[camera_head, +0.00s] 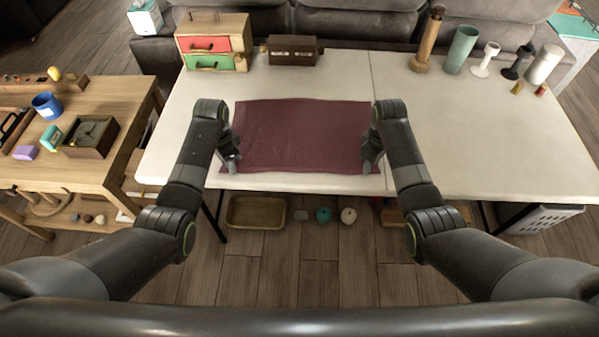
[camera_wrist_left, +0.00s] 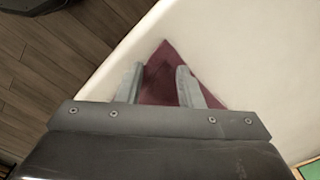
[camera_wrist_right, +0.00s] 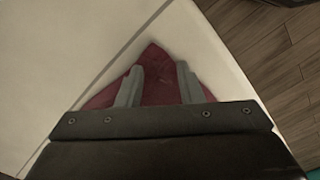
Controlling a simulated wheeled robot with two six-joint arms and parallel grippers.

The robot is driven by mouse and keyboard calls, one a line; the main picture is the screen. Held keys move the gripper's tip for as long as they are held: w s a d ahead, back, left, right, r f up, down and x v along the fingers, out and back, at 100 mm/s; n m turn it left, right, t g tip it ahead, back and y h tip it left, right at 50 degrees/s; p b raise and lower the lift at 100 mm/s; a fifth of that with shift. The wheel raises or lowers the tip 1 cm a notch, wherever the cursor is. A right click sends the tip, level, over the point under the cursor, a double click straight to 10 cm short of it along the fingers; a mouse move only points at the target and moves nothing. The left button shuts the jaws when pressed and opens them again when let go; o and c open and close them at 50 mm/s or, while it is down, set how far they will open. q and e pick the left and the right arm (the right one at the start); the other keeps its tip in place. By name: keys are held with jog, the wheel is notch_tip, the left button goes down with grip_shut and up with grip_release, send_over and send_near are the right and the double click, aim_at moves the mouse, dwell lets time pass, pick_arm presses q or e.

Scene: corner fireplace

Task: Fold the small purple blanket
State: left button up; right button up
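The small purple blanket (camera_head: 300,135) lies flat and spread out on the white table, near its front edge. My left gripper (camera_head: 231,160) is at the blanket's front left corner. In the left wrist view its fingers (camera_wrist_left: 158,84) are apart, with the blanket corner (camera_wrist_left: 165,62) between and beyond them. My right gripper (camera_head: 370,158) is at the front right corner. In the right wrist view its fingers (camera_wrist_right: 160,84) are apart over that corner (camera_wrist_right: 153,58). I cannot tell whether the fingers touch the cloth.
The white table (camera_head: 470,140) is bare to the right. A small drawer chest (camera_head: 213,42) and a dark brown box (camera_head: 292,50) stand behind the blanket. Several cylinders and vases, including a green one (camera_head: 461,50), stand at the back right. A wooden side table (camera_head: 85,172) is at left.

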pick_arm(q)
grip_shut()
pick_arm(e)
jog(key=shift+f, duration=0.1)
grip_shut()
pick_arm(q)
jog(key=shift+f, duration=0.1)
pick_arm(e)
jog(key=shift+s, duration=0.1)
pick_arm(q)
jog(key=shift+r, duration=0.2)
